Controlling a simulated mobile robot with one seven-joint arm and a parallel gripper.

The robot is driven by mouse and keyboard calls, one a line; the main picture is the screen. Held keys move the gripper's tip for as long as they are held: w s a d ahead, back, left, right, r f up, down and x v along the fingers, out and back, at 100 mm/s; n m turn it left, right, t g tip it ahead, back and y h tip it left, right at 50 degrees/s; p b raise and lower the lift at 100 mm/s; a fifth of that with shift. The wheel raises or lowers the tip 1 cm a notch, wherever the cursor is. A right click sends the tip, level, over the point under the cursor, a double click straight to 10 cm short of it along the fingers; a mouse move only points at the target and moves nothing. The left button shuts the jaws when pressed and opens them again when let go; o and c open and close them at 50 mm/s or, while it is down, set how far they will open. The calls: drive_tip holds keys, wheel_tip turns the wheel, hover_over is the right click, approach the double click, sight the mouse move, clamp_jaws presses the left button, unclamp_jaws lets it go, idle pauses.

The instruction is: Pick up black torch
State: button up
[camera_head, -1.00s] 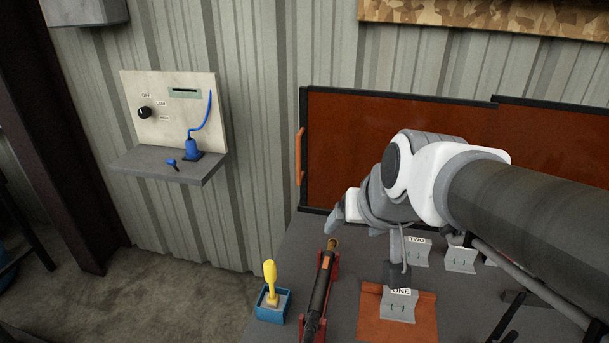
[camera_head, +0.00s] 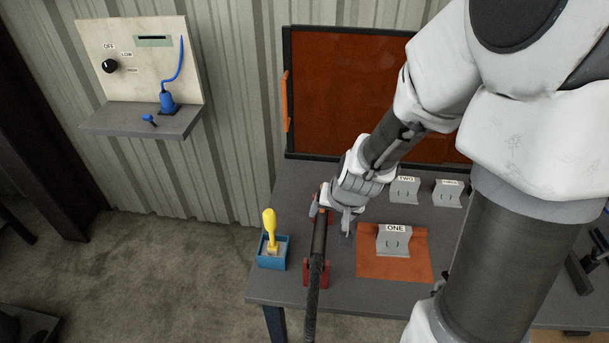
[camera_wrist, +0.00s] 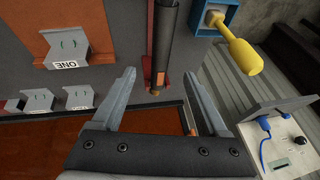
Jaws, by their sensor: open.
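The black torch (camera_head: 318,243) lies in a red holder (camera_head: 316,273) near the left side of the grey bench, with its cable trailing toward the camera. In the wrist view the torch (camera_wrist: 163,35) runs down from the top edge, and its orange-brown end shows between the two fingers. My gripper (camera_head: 331,214) is open at the far end of the torch, close above it. In the wrist view my gripper (camera_wrist: 159,76) has a finger on each side of the torch's line. I cannot tell how much height is left between them.
A blue box (camera_head: 272,257) with a yellow-handled brush stands just left of the torch. An orange mat (camera_head: 365,264) with the bracket marked ONE (camera_head: 394,241) lies to the right. Brackets TWO (camera_head: 404,191) and another (camera_head: 448,194) stand behind. An orange screen (camera_head: 345,95) rises at the back.

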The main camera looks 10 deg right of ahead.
sight(319, 228)
drive_tip(key=shift+p+x, duration=0.4)
drive_tip(key=shift+x, duration=6.45)
drive_tip(key=shift+a, duration=0.1)
drive_tip(key=shift+s, duration=0.1)
drive_tip(key=shift+c, duration=0.2)
clamp_jaws()
